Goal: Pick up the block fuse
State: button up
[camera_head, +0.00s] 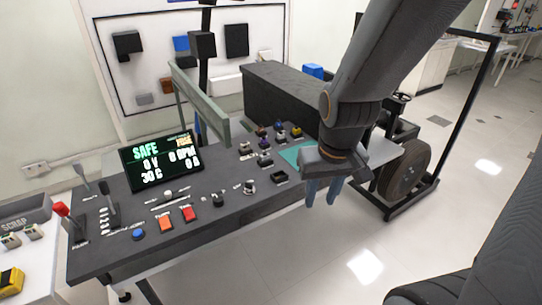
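My gripper (322,192) hangs over the right end of the dark control panel, near its front edge. Its two blue-grey fingers point down with a gap between them, and nothing shows between them. Several small dark pieces with coloured tops (264,144) stand in a cluster on the panel, left of my gripper. They are too small for me to tell which one, if any, is the block fuse. A small dark open holder (279,177) lies on the panel left of the fingers. My wrist partly hides a teal mat (292,154).
The control panel (120,252) carries a lit display reading SAFE (160,159), buttons, knobs and levers. A green-grey frame (200,95) rises above it. A long dark box (280,95) stands behind. A wheeled rig (405,170) stands at right. Floor in front is clear.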

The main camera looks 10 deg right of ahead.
aim_at(245, 147)
jog(key=z, duration=0.4)
jog(key=k, duration=0.9)
jog(key=u, duration=0.35)
jog(key=i, duration=0.65)
jog(key=u, duration=0.7)
jog(key=i, duration=0.6)
jog(key=z, duration=0.7)
jog(key=i, duration=0.85)
jog(key=z, duration=0.85)
